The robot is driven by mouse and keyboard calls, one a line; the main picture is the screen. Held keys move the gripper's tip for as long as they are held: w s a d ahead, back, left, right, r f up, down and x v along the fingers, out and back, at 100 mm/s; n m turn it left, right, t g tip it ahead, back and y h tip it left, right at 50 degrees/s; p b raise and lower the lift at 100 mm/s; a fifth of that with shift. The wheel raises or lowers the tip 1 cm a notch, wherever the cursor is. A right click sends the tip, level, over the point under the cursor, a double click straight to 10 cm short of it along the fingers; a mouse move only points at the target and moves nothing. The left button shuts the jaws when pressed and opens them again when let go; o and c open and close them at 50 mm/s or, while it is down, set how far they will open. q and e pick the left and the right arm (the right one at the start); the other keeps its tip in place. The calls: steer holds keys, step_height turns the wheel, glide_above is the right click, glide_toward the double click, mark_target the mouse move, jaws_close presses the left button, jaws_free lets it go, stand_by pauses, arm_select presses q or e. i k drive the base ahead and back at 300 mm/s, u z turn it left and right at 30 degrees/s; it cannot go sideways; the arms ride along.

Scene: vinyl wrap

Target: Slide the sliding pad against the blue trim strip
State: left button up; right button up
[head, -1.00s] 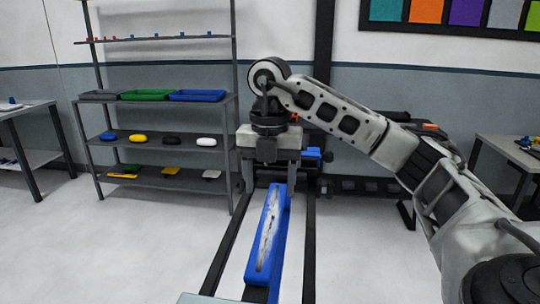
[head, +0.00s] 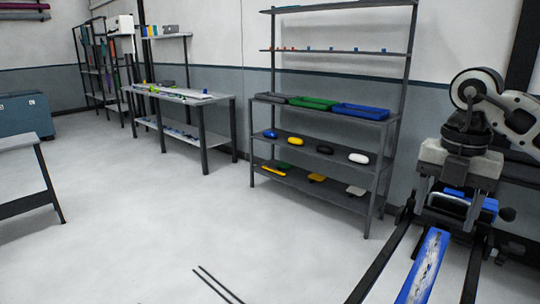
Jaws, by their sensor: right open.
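The blue trim strip (head: 424,265) lies lengthwise at the lower right of the head view, with a whitish, streaked band along its top. My right gripper (head: 452,205) is above its far end, pointing down, with its fingers apart. A blue and grey part (head: 481,202) shows between and behind the fingers; I cannot tell whether they touch it. Oval pads lie on a rack shelf: blue (head: 270,134), yellow (head: 296,141), black (head: 325,149) and white (head: 359,158). I cannot tell which thing is the sliding pad. My left gripper is out of view.
The grey rack (head: 312,166) also holds grey, green and blue trays (head: 360,111) and flat coloured tools below. Dark rails (head: 384,262) flank the strip. A workbench (head: 190,98) stands further left, and another table (head: 18,141) at the left edge.

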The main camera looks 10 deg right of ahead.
mark_target(454, 220)
steer(key=k, duration=1)
